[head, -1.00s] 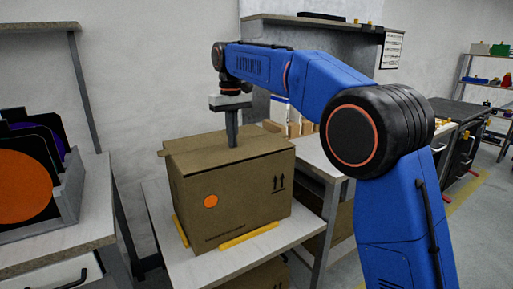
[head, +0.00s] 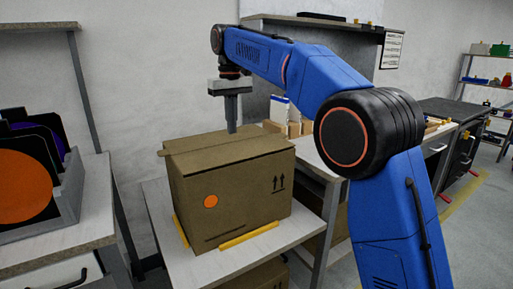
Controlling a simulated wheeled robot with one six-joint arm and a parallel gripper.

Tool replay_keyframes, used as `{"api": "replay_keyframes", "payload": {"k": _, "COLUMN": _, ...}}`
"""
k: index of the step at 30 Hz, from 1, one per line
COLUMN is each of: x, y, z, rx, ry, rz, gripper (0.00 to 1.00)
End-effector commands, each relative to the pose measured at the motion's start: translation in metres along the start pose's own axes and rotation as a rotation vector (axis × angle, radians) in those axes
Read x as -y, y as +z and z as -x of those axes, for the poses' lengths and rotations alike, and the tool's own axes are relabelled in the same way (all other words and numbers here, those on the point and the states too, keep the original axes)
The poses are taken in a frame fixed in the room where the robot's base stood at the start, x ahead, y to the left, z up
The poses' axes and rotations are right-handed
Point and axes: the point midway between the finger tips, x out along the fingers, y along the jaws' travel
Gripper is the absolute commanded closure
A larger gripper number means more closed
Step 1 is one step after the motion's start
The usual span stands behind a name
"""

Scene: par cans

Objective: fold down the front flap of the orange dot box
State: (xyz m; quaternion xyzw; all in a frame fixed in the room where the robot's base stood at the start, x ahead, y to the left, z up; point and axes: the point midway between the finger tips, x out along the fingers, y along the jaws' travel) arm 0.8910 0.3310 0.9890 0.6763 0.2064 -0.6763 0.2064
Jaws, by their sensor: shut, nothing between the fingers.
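The orange dot box (head: 235,195) is a brown cardboard carton standing upright on a light table in the head view. Its front face carries an orange dot (head: 211,201) at the left and two printed arrows at the right. Cardboard flaps (head: 225,150) cover its top, nearly level, and one flap's end sticks out a little at the left. How flat the front flap lies is hard to tell. My gripper (head: 231,128) points down, shut and empty, with its fingertips at the back part of the box top. I cannot tell whether they touch.
Yellow strips (head: 248,236) lie on the table (head: 185,262) along the box's base. A grey rack with dark panels and an orange disc (head: 22,187) stands on the left bench. Behind the box is a shelf unit with small upright items (head: 285,118).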

Motion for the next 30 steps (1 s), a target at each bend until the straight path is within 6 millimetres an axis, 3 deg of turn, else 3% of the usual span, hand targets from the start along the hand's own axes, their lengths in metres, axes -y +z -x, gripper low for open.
{"api": "replay_keyframes", "payload": {"k": 21, "x": 0.0, "y": -0.001, "z": 0.068, "rx": -0.001, "ry": 0.0, "rz": 0.0, "gripper": 1.0}}
{"api": "replay_keyframes", "payload": {"k": 30, "x": 0.0, "y": 0.001, "z": 0.073, "rx": 0.0, "ry": 0.0, "rz": 0.0, "gripper": 1.0}}
